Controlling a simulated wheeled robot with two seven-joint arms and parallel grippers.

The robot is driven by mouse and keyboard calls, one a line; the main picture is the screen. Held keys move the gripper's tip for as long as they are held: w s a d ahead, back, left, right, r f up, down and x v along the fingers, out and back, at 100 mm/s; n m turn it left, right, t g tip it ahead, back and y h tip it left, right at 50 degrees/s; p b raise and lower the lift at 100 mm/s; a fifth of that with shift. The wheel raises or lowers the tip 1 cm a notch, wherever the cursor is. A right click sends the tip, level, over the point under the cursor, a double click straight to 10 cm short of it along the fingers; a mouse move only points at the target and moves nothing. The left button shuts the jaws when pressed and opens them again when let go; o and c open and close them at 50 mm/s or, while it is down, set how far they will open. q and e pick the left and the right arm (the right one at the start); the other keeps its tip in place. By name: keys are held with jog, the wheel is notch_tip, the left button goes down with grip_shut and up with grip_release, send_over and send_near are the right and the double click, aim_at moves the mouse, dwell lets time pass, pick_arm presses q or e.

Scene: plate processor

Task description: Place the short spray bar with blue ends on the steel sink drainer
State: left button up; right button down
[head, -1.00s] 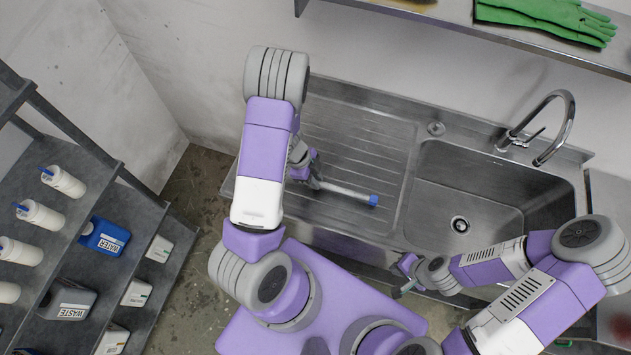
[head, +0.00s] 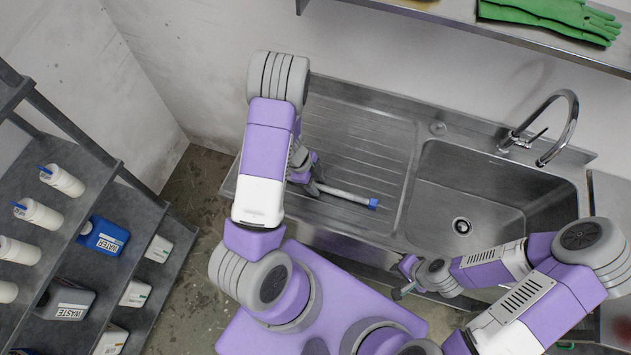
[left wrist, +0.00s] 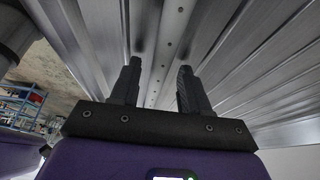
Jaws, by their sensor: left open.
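The short spray bar (head: 345,195) is a grey bar with a blue end (head: 373,204) showing at its right. It lies along the ribbed steel sink drainer (head: 345,140). Its other end is hidden behind my left arm and gripper. My left gripper (head: 314,187) is low over the drainer at the bar's left part. In the left wrist view, my left gripper (left wrist: 160,68) is open, with one finger on each side of the holed bar (left wrist: 158,75). My right gripper (head: 399,293) is in front of the sink's front edge, away from the bar; its opening is unclear.
The sink basin (head: 490,200) with a tap (head: 565,130) is right of the drainer. A shelf with green gloves (head: 555,15) is above. A rack (head: 130,210) with bottles and canisters stands at the left. The drainer's right part is clear.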

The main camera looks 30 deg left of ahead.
pick_arm(q)
jog(key=p+v, duration=0.4)
jog(key=v, duration=0.8)
jog(key=shift+r, duration=0.15)
